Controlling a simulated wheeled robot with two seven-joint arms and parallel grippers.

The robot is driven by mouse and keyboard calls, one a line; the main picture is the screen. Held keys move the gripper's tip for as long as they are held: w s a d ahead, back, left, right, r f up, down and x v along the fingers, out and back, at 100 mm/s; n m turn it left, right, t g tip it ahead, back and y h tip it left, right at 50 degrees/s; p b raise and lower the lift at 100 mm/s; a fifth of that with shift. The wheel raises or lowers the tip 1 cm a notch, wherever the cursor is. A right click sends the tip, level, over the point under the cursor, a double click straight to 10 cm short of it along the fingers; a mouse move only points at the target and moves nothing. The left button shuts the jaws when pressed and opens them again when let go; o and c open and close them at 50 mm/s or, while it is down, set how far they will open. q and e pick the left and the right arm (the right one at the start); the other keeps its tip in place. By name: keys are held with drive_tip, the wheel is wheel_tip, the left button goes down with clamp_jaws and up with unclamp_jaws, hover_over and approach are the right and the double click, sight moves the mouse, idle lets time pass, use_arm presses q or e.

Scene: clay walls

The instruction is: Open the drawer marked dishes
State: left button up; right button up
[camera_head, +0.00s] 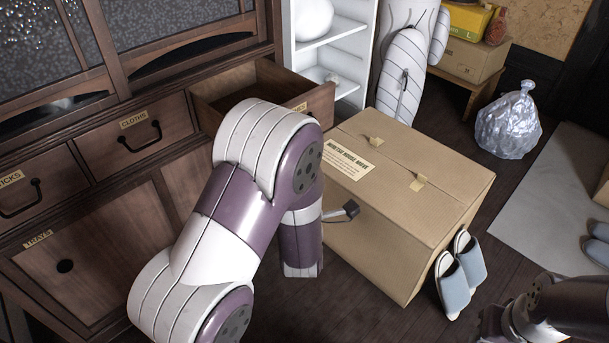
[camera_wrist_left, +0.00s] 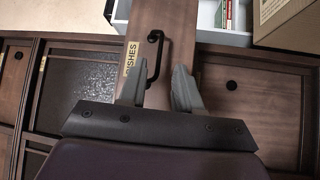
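The dishes drawer (camera_head: 262,82) stands pulled out from the dark wooden cabinet, and its empty-looking inside shows in the head view. The end of its label peeks out above my left arm. In the left wrist view its wooden front (camera_wrist_left: 181,25) carries the DISHES label and a black bow handle (camera_wrist_left: 156,50). My left gripper (camera_wrist_left: 158,88) is open, its two grey fingers apart, with the near end of the handle showing between them. I cannot tell whether they touch it. In the head view my left arm hides this gripper. My right gripper (camera_head: 493,322) is partly visible at the lower right edge.
A large cardboard box (camera_head: 400,190) stands close in front of the open drawer. Slippers (camera_head: 461,270) lie beside it. A white shelf (camera_head: 335,60) is behind. The cloths drawer (camera_head: 138,140) is closed. A silver bag (camera_head: 508,122) sits at the right.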

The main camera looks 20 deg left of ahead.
use_arm(q)
drive_tip(key=p+v, duration=0.1)
drive_tip(key=v, duration=0.6)
drive_tip(key=shift+s, duration=0.35)
drive_tip(key=shift+d, duration=0.1)
